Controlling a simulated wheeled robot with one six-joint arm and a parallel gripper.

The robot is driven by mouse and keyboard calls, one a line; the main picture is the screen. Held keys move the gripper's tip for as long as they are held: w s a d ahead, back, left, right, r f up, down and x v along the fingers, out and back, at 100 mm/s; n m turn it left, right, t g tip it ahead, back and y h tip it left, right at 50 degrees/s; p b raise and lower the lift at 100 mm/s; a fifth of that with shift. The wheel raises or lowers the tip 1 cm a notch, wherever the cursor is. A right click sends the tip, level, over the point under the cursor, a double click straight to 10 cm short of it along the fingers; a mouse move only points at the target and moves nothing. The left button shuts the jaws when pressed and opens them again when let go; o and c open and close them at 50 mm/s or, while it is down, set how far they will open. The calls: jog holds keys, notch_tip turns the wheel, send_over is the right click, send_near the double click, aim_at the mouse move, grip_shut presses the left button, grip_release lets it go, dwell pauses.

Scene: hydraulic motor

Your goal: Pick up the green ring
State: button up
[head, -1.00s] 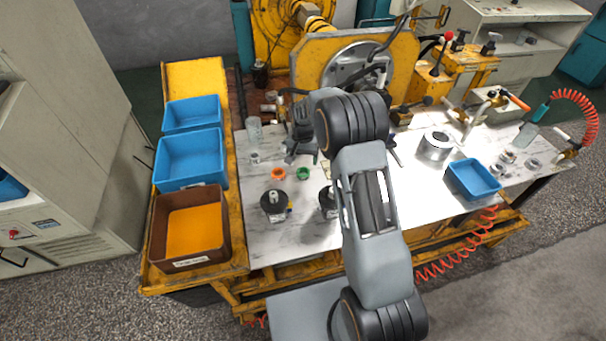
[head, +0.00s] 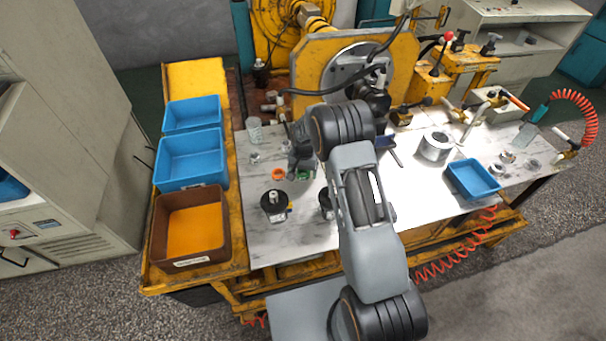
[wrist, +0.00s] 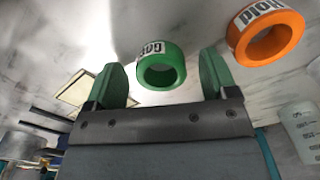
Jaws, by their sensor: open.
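In the head view my gripper (head: 303,170) is low over the table and mostly covers the green ring (head: 305,174). The orange ring (wrist: 266,38), labelled "Hold", lies to the right in the wrist view, outside the fingers. It also shows in the head view (head: 278,174).
Two black-topped parts (head: 274,206) stand in front of the rings. A clear cup (wrist: 300,127) stands on the table. Blue bins (head: 190,160) and a brown bin (head: 187,262) line the left side. A blue tray (head: 473,180) and a metal cylinder (head: 436,147) are at the right.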

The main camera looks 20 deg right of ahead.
jog(key=c, duration=1)
